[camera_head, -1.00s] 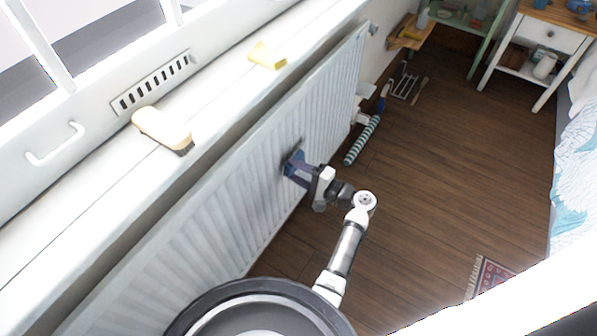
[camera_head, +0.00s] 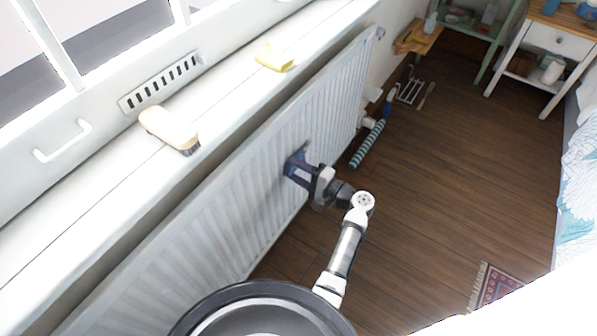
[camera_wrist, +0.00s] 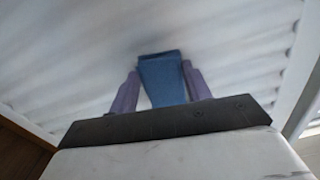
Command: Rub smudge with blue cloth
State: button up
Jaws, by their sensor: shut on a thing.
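My gripper (camera_head: 303,173) is at the front of the white ribbed radiator (camera_head: 240,176), below the window sill. It is shut on the blue cloth (camera_wrist: 162,78), which sits between its two purple-looking fingers in the wrist view. The cloth's far end is at the radiator face; the wrist view does not make clear how firmly it touches. A dark smudge (camera_head: 304,150) shows on the radiator just above the gripper in the head view. Part of it may be hidden behind the cloth and fingers.
A brush (camera_head: 170,128) and a yellow sponge-like piece (camera_head: 274,57) lie on the sill (camera_head: 224,95). A striped roll (camera_head: 368,144) and a metal rack (camera_head: 410,91) are by the wall past the radiator. The wooden floor (camera_head: 440,180) to the right is mostly clear.

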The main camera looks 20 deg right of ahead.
aim_at(301, 150)
jog(key=w+d+b, duration=0.2)
jog(key=d, duration=0.1)
jog(key=w+d+b, duration=0.2)
jog(key=d+b, duration=0.1)
jog(key=shift+w, duration=0.35)
jog(key=d+b, duration=0.1)
jog(key=w+d+b, duration=0.1)
jog(key=b, duration=0.1)
jog(key=shift+w+f, duration=0.15)
jog(key=shift+w, duration=0.15)
jog(key=shift+w+d+b, duration=0.3)
jog(key=shift+w+d, duration=0.05)
jog(key=shift+d, duration=0.05)
jog(key=shift+s+a+r+p, duration=0.35)
jog(key=shift+s+a+p, duration=0.3)
jog(key=shift+p, duration=0.35)
jog(key=shift+s+a+f+p, duration=0.1)
jog(key=shift+s+a+p, duration=0.2)
jog(key=shift+a+p, duration=0.15)
jog(key=shift+s+a+p, duration=0.3)
jog(key=shift+a+p, duration=0.05)
jog(key=shift+a, duration=0.2)
jog(key=s+a+p, duration=0.4)
jog(key=a+p, duration=0.1)
jog(key=shift+s+a, duration=0.3)
jog(key=shift+s, duration=0.05)
